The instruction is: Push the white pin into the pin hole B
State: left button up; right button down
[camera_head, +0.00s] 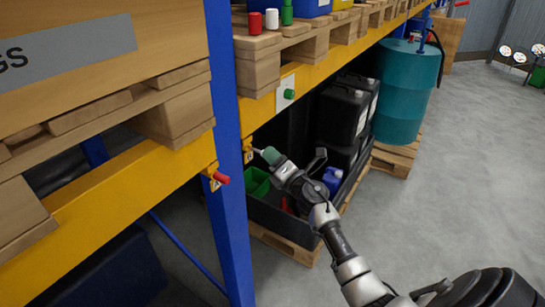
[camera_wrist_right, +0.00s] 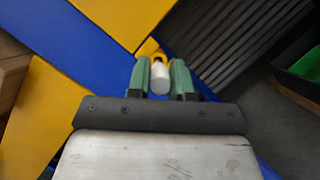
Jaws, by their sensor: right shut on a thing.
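The white pin (camera_wrist_right: 160,77) is between the green fingertips of my right gripper (camera_wrist_right: 160,80) in the wrist view. In the head view my right gripper (camera_head: 270,156) is shut on it, beside the blue upright. Just past the pin is a small yellow bracket (camera_head: 248,147) on the right side of the upright, also in the wrist view (camera_wrist_right: 150,48). The pin points at the bracket, and a small dark opening shows there. I cannot tell whether the pin tip is inside it. No hole letter is readable. My left gripper is not in view.
Another yellow bracket (camera_head: 213,173) left of the blue upright (camera_head: 228,150) holds a red pin (camera_head: 221,178). Black canisters (camera_head: 341,112) and a teal drum (camera_head: 405,90) stand behind. Floor is open at right.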

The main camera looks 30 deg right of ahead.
aim_at(259, 151)
jog(key=shift+w+a+b, duration=0.25)
jog(key=shift+w+a, duration=0.05)
jog(key=shift+w, duration=0.4)
jog(key=shift+w+a+b, duration=0.25)
jog(key=shift+w+a, duration=0.1)
jog(key=shift+w, duration=0.4)
jog(key=shift+w+a+b, duration=0.25)
jog(key=shift+w+a, duration=0.05)
jog(key=shift+w, duration=0.4)
dwell(1.8)
jog(key=c, duration=1.4)
grip_release()
jog(key=o, duration=0.5)
jog(key=shift+w, duration=0.1)
jog(key=shift+v, duration=4.55)
